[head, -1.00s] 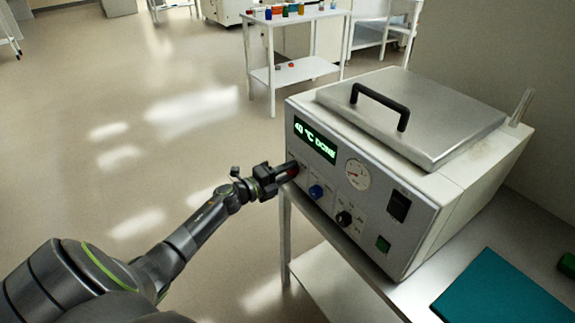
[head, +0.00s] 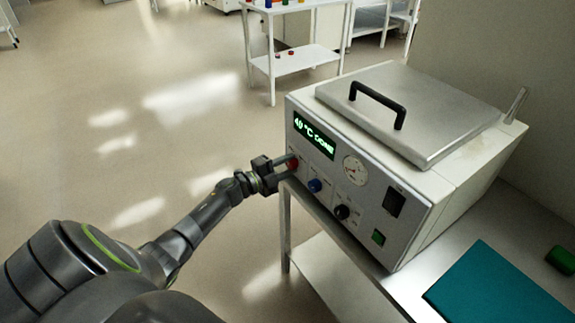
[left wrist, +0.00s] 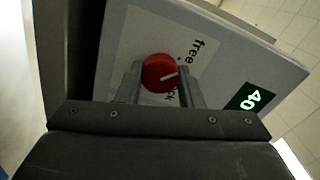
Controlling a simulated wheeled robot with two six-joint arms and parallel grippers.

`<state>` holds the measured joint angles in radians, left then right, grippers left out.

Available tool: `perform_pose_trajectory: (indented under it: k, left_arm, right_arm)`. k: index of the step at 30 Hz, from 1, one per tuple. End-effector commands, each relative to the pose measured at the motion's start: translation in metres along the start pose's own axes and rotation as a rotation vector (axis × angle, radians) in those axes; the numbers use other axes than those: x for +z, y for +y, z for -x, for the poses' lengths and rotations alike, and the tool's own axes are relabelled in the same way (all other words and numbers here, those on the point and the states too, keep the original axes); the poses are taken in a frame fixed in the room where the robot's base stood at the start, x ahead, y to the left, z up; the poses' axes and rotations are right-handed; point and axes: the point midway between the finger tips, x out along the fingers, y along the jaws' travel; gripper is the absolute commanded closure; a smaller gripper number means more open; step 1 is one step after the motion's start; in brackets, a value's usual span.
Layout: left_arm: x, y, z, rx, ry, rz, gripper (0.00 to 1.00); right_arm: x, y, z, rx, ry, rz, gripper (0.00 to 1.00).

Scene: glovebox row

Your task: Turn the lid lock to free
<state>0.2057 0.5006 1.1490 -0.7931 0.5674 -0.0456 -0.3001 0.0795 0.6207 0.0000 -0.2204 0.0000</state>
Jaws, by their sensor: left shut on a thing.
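The lid lock is a red round knob (head: 292,163) at the left of the front panel of a white bath unit (head: 440,215), below its green display. In the left wrist view, the knob (left wrist: 158,70) has a white pointer line aimed to the right, between the printed words "free" and "lock", the latter partly hidden. My left gripper (head: 284,170) is shut on the knob, one finger at each side. The left wrist view shows these fingers (left wrist: 160,80) around it. The unit's metal lid (head: 440,110) with its black handle is down. My right gripper is not in view.
A blue knob (head: 315,185) and a black knob (head: 341,212) sit close to the right of the red one. A gauge, switch and green button are further right. A teal mat (head: 500,290) lies on the bench. Open floor is at left.

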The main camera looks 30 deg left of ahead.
Motion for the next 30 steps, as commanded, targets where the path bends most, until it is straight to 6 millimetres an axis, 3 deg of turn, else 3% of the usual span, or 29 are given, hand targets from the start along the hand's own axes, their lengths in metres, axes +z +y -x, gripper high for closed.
perform_pose_trajectory:
  k: [5, 6, 10, 22, 30]
  left_arm:
    - [0.0, -0.001, 0.0, -0.001, -0.001, 0.003, 0.89]
    - [0.0, -0.001, 0.0, -0.001, -0.001, 0.003, 0.63]
    - [0.0, 0.0, 0.0, -0.001, -0.001, 0.002, 0.46]
    - [0.001, 0.001, 0.007, 0.001, -0.001, -0.001, 0.45]
    - [0.001, 0.003, 0.055, 0.004, -0.001, -0.003, 0.45]
  right_arm:
    - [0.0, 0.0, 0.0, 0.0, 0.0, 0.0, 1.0]
    - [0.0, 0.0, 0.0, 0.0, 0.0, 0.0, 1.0]
    - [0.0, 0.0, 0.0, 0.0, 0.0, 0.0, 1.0]
    - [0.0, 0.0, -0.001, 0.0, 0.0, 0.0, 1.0]
    - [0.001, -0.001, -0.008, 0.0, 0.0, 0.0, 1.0]
